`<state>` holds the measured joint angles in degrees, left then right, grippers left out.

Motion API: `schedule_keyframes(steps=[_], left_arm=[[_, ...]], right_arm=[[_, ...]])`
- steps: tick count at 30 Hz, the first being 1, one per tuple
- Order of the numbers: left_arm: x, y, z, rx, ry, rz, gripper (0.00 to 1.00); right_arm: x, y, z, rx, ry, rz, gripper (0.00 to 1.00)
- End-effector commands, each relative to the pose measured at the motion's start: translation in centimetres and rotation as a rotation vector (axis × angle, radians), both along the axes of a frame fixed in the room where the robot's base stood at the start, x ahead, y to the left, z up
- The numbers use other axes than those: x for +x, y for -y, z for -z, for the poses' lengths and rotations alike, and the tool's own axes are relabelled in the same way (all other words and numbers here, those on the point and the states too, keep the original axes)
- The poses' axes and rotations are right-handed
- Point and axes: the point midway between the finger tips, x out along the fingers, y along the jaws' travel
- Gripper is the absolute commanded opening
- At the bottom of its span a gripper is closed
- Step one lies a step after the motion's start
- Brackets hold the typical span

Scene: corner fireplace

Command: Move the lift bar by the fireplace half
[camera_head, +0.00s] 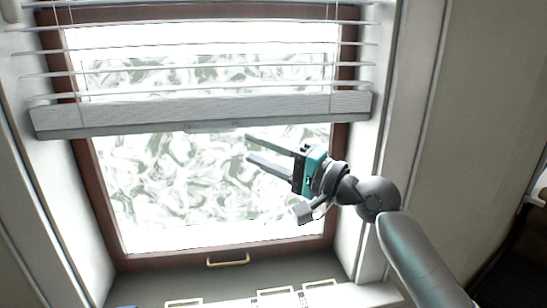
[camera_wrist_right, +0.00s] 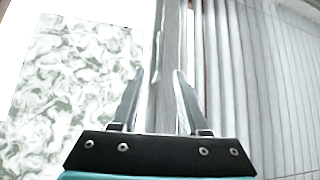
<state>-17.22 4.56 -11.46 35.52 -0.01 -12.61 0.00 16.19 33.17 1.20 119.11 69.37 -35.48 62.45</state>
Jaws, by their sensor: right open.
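The lift bar (camera_head: 290,107) is the thick grey-white bottom rail of a half-raised window blind. It spans the window, slightly tilted in the head view, with a thin lip (camera_head: 215,127) on its lower edge. My right gripper (camera_head: 250,147) is open, its fingers pointing left just below the bar's lower edge in the head view. In the right wrist view, the bar (camera_wrist_right: 168,35) runs away between and beyond the open fingertips (camera_wrist_right: 160,78). I see no clear contact, and depth is hard to judge. My left gripper is not in view.
Slats (camera_head: 205,50) hang above the bar. The brown-framed window (camera_head: 190,185) with swirled glass is behind, with a yellow handle (camera_head: 228,262) on its lower frame. White side walls (camera_head: 375,150) flank the recess. More yellow-framed items (camera_head: 275,291) lie below.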

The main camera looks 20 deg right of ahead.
Motion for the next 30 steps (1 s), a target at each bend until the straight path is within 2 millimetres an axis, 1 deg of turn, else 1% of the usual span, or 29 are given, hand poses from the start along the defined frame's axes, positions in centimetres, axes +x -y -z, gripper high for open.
schedule_keyframes(steps=[1, 3, 9, 25, 26, 28, 29, 30], left_arm=[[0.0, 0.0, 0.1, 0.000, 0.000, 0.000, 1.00], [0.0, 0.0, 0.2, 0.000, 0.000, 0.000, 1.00], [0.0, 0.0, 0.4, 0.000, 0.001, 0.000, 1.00], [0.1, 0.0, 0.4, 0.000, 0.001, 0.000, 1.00], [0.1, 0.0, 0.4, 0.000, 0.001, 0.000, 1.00], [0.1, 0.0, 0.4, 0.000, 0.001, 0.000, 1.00], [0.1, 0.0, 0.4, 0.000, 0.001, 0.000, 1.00], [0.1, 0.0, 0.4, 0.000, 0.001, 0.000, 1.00]], right_arm=[[-0.7, 0.4, 0.2, -0.003, -0.001, 0.001, 0.45], [-1.3, 0.9, 0.4, -0.002, -0.002, 0.000, 0.45], [-2.4, 1.6, 0.5, -0.001, -0.002, -0.001, 0.45], [-2.6, 1.7, 0.4, -0.002, 0.000, -0.001, 0.45], [-2.6, 1.7, 0.6, -0.005, -0.002, 0.000, 0.45], [-2.7, 1.3, 1.6, -0.036, -0.010, 0.001, 0.45], [-2.8, 1.1, 2.4, -0.063, -0.019, 0.002, 0.45], [-3.1, 0.6, 3.9, -0.110, -0.031, 0.003, 0.45]])
